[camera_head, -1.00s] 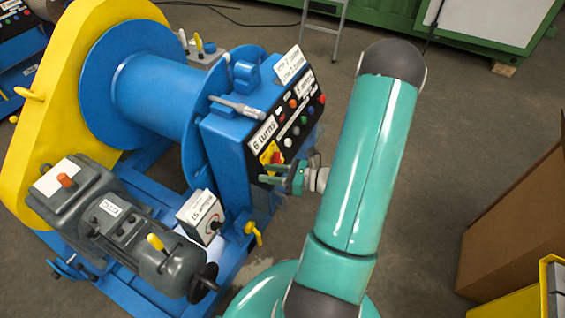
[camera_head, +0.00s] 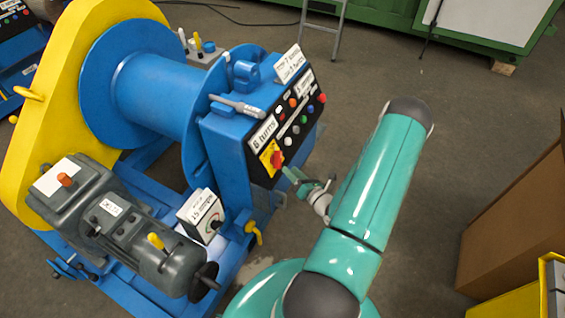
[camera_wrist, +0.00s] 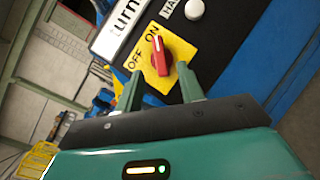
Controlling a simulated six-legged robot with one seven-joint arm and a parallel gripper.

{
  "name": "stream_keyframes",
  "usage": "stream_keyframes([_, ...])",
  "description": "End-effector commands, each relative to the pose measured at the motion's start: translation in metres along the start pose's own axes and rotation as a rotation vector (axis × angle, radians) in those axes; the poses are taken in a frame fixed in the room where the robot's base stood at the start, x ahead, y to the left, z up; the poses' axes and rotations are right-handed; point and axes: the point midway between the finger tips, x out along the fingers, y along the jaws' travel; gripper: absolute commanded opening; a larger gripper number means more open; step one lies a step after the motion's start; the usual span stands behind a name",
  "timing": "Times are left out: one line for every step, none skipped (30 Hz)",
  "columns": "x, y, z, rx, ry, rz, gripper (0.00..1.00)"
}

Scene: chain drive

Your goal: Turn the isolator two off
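The isolator is a red rotary knob (camera_wrist: 161,56) on a yellow plate (camera_wrist: 170,70) marked OFF and ON, in the wrist view. The white mark on its handle points up, towards the ON side. In the head view the knob (camera_head: 277,158) is at the lower end of the black panel. My gripper (camera_wrist: 160,88) is open and empty. Its two fingers stand apart below the knob in the wrist view, one to each side.
The black panel (camera_head: 262,142) carries several coloured buttons and a "6 turns" label (camera_head: 262,134). The blue winch drum (camera_head: 160,95) and yellow chain guard (camera_head: 45,120) are to the left. A brown box (camera_head: 510,230) stands at right. The floor between is clear.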

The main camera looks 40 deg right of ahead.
Motion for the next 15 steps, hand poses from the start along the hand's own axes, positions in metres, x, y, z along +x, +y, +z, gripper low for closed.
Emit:
stream_keyframes([0.011, 0.001, 0.0, -0.001, 0.0, 0.003, 0.38])
stream_keyframes([0.017, 0.001, 0.0, -0.002, 0.001, 0.003, 0.38])
stream_keyframes([0.025, 0.001, 0.0, -0.002, 0.001, 0.003, 0.38])
stream_keyframes([0.03, 0.001, 0.0, -0.002, 0.0, 0.003, 0.38])
stream_keyframes([0.035, 0.001, 0.0, -0.001, 0.0, 0.003, 0.38])
stream_keyframes([0.041, 0.001, 0.0, 0.0, 0.001, 0.002, 0.38])
stream_keyframes([0.045, 0.001, -0.001, 0.0, 0.001, 0.002, 0.38])
stream_keyframes([0.049, 0.0, 0.0, -0.001, 0.001, 0.002, 0.38])
stream_keyframes([0.052, 0.0, 0.0, -0.001, 0.001, 0.002, 0.38])
stream_keyframes([0.054, 0.0, 0.0, 0.0, 0.0, 0.001, 0.38])
stream_keyframes([0.056, 0.0, 0.0, 0.0, 0.0, 0.0, 0.38])
stream_keyframes([0.059, 0.0, 0.0, 0.0, 0.0, 0.0, 0.38])
stream_keyframes([0.059, 0.0, 0.0, 0.0, 0.0, 0.0, 0.38])
stream_keyframes([0.06, 0.0, 0.0, 0.0, 0.0, 0.0, 0.38])
stream_keyframes([0.061, 0.0, 0.0, 0.0, 0.0, 0.0, 0.38])
